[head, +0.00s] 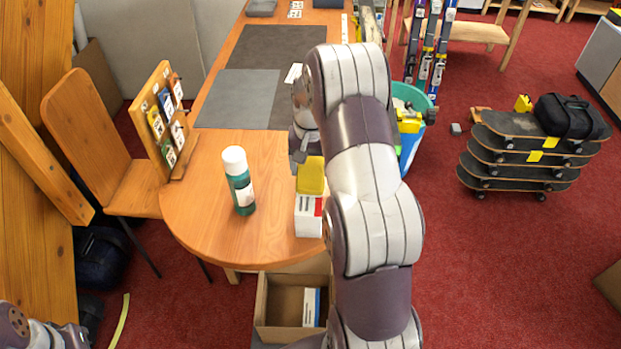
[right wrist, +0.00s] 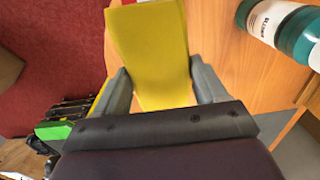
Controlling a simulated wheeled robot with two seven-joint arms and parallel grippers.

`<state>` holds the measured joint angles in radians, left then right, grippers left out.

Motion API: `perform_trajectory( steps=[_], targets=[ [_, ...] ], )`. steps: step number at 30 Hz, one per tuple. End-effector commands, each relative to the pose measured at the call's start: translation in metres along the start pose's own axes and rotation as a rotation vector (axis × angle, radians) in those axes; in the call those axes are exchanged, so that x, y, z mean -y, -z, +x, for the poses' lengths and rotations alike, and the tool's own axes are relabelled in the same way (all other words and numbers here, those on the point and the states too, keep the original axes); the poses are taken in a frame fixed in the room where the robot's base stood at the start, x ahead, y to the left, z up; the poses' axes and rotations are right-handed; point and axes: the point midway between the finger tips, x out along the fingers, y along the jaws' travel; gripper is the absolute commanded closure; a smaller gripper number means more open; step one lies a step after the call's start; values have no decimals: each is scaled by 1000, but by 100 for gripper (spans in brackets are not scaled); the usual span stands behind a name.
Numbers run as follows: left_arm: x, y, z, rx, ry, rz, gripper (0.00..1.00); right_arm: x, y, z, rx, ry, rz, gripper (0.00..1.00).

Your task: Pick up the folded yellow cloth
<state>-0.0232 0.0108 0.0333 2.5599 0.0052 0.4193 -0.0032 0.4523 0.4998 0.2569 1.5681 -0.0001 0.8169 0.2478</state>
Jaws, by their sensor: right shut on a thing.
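The folded yellow cloth (head: 311,175) is at the near right edge of the wooden table, just beyond a white box in the head view. In the right wrist view the cloth (right wrist: 155,50) stands out between the two grey fingers of my right gripper (right wrist: 163,88). The right gripper (head: 303,150) is shut on the cloth; my arm hides part of it in the head view. I cannot tell whether the cloth touches the white box. Only a piece of my left arm shows at the bottom left; its gripper is out of view.
The white box (head: 308,216) with a red patch stands at the table (head: 215,220) edge. A green and white bottle (head: 239,180) stands to its left. A card rack (head: 163,120) is at the left edge. An open carton (head: 275,300) is below the near edge.

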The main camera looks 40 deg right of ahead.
Motion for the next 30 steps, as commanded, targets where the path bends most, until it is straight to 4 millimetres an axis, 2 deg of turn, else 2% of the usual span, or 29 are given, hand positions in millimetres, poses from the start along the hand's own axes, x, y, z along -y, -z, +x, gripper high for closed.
perform_trajectory(
  steps=[1, 9, 13, 15, 21, 28, 29, 30],
  targets=[
    [0, -1, 9, 0, 0, 0, 100, 3, -6, -4, -4, 1, -2, 58],
    [0, -4, 31, 0, 0, 0, 100, 21, -67, -40, -5, 2, -4, 58],
    [0, -4, 37, 0, 0, 0, 100, 28, -91, -56, -3, 1, -2, 58],
    [0, -4, 30, 0, 0, 0, 100, 31, -100, -66, -1, 0, -3, 58],
    [0, -3, 29, 0, 0, 0, 100, 34, -112, -72, -1, 0, -1, 58],
    [0, -4, 29, 0, 0, 0, 100, 34, -112, -72, 0, 0, 0, 58],
    [0, -4, 29, 0, 0, 0, 100, 34, -112, -72, 0, 0, 0, 39],
    [0, -4, 29, 0, 0, 0, 100, 34, -112, -72, 0, 0, 0, 52]
  ],
)
